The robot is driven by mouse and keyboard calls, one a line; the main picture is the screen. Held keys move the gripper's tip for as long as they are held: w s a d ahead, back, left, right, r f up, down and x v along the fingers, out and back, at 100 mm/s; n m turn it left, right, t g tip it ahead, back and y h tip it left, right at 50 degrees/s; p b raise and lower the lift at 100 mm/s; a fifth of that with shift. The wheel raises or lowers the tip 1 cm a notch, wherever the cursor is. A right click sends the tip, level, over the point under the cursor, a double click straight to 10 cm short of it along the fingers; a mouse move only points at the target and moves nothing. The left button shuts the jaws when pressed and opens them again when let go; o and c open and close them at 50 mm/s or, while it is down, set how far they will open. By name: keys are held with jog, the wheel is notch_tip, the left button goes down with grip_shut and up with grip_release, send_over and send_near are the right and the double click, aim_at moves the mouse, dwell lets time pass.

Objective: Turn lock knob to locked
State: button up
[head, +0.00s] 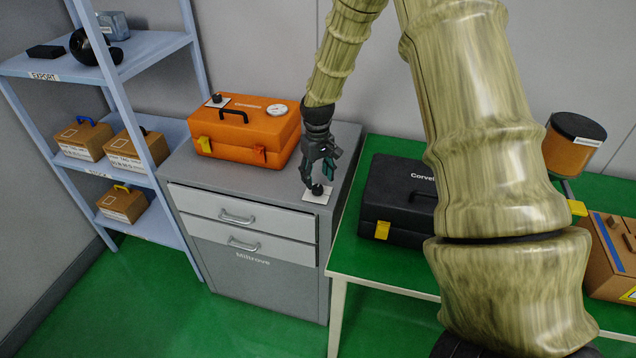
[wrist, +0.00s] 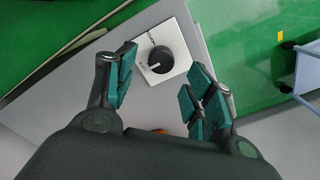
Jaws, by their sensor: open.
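The lock knob (head: 317,189) is a small round black knob on a white square plate (head: 312,197), set on the grey cabinet top near its front right corner. In the wrist view the knob (wrist: 160,60) shows a white pointer line toward its lower left, with small lettering on the plate (wrist: 176,35) that I cannot read fully. My gripper (head: 319,172) points down just above the knob. In the wrist view its teal-padded fingers (wrist: 160,85) are apart, one on each side of the plate, with the knob between and a little beyond them. The fingers do not appear to touch it.
An orange case (head: 246,131) stands on the grey cabinet (head: 262,190) left of my gripper, with another black knob (head: 216,98) on a plate on it. A black case (head: 395,200) sits on the green table to the right. A shelf with boxes (head: 120,150) stands left.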

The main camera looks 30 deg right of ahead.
aim_at(318, 187)
notch_tip(318, 187, up, 8)
jog(key=shift+f, duration=0.2)
dwell(0.6)
